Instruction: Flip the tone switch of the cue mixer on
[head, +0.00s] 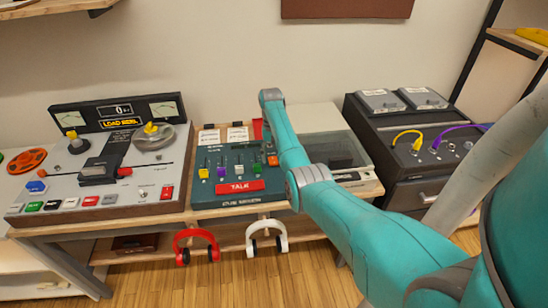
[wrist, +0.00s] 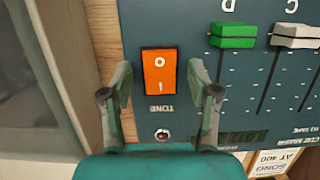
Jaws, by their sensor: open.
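The cue mixer (head: 228,192) is a dark teal panel on the bench with coloured faders and a red TALK bar. Its tone switch (wrist: 159,74) is an orange rocker in a black frame, marked O and I, with the TONE label upside down in the wrist view. It shows small beside my arm in the head view (head: 272,160). I cannot tell which half is pressed in. My gripper (wrist: 160,79) is open and empty, its fingers on either side of the switch. Contact with the panel cannot be told. My arm hides the gripper in the head view.
A green fader (wrist: 233,35) and a white fader (wrist: 296,36) sit right of the switch in the wrist view. A tape machine (head: 105,160) stands left of the mixer. A black cabinet (head: 405,130) with pedals and cables stands right. Red headphones (head: 195,240) and white headphones (head: 266,238) hang in front.

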